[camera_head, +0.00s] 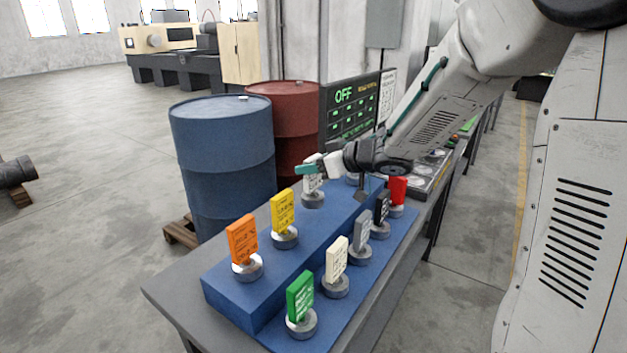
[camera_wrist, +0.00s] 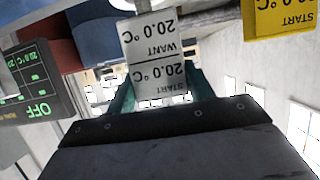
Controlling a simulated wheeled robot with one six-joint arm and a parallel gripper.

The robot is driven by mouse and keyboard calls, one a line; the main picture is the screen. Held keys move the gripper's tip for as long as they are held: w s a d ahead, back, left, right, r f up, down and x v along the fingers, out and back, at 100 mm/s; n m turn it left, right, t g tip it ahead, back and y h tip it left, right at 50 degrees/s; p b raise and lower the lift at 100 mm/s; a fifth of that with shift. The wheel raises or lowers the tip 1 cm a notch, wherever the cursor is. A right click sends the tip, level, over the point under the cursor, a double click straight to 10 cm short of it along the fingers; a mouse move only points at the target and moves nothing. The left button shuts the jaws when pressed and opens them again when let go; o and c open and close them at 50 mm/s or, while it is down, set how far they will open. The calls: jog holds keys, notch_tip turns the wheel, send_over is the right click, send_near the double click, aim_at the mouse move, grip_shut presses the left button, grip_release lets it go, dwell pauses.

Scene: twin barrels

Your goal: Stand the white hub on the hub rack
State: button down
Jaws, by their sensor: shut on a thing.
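The white hub (camera_head: 313,184) is an upright white card on a round grey base. It is at the upper step of the blue hub rack (camera_head: 228,304), behind the yellow hub (camera_head: 283,212). Its base appears to rest on the step, though I cannot tell if it touches fully. My gripper (camera_head: 311,169) is shut on the card's top with teal fingers. In the wrist view the white hub (camera_wrist: 156,48) shows "20.0 °C WANT" and "START" text between the fingers (camera_wrist: 160,95).
Orange (camera_head: 242,240), green (camera_head: 300,297), cream (camera_head: 336,258), grey (camera_head: 362,235), black (camera_head: 382,208) and red (camera_head: 397,190) hubs stand on the rack. A blue barrel (camera_head: 222,150), a red barrel (camera_head: 290,105) and a display reading OFF (camera_head: 350,108) are beyond.

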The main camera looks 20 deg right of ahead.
aim_at(316, 179)
jog(key=shift+f, duration=1.8)
jog(key=shift+a+f, duration=0.1)
jog(key=c, duration=0.6)
grip_release()
jog(key=shift+s+f, duration=0.1)
